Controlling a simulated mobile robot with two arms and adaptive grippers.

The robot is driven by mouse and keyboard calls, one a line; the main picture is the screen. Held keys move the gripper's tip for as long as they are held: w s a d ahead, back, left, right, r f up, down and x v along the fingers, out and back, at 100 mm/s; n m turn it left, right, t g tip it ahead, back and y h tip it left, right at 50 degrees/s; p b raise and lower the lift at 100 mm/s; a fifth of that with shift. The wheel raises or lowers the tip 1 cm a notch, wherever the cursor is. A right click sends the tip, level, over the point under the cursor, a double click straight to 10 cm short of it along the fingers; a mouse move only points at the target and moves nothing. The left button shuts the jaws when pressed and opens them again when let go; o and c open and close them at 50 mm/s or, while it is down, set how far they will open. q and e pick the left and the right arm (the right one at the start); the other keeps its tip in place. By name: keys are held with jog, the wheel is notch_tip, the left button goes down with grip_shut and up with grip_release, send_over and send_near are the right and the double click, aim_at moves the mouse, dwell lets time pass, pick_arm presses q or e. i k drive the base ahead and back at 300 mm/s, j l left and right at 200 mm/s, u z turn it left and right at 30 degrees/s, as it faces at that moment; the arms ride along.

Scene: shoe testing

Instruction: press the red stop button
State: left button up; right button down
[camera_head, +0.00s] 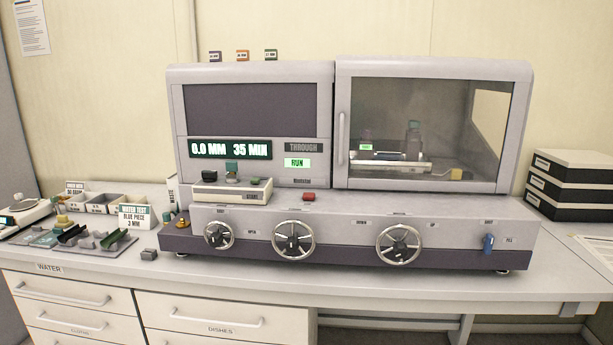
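A small red button (309,196) sits on the ledge of the grey testing machine (440,215), just below the display panel and near the left edge of the glass-door section. I take it for the red stop button; no label on it is legible. The green RUN light (297,162) is lit above it. The display (230,149) reads 0.0 MM and 35 MIN. Neither of my grippers is in the head view.
A white box (230,194) stands left of the red button. Small trays and coloured pieces (75,238) lie at left. Black boxes (570,185) are stacked at right. The front counter strip is clear.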

aim_at(306, 197)
jog(key=i+j+z, duration=0.15)
jog(key=i+j, duration=0.3)
jog(key=i+j+z, duration=0.1)
jog(key=i+j, duration=0.25)
jog(key=j, duration=0.2)
